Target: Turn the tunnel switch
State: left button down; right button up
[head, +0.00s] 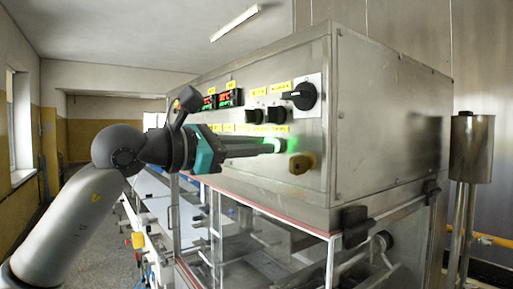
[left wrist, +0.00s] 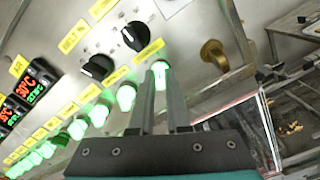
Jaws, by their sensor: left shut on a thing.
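My left gripper (head: 272,147) reaches from the left to the front of a steel control cabinet (head: 385,115). Its two long fingers are shut on a green-lit switch (head: 281,146) at the right end of the lower row. In the left wrist view the fingertips (left wrist: 161,72) flank this glowing switch (left wrist: 160,68), partly hiding it. A yellow label sits just above it; its text is too small to read, so I cannot confirm that it says tunnel. Several more green-lit switches (left wrist: 77,128) continue to the left. My right gripper is not in view.
Black rotary knobs (left wrist: 135,37) sit above the row, with a larger black rotary switch (head: 300,96) at upper right. A brass-coloured knob (head: 301,163) protrudes close to the right of the fingertips. Red temperature displays (head: 228,98) are at upper left. A clear-walled enclosure (head: 250,245) lies below.

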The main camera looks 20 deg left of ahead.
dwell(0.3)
pick_arm(q)
jog(key=c, duration=0.9)
grip_release()
jog(key=b+v, duration=0.5)
jog(key=v, duration=1)
jog(key=shift+s+a+b, duration=0.1)
jog(key=shift+b, duration=0.25)
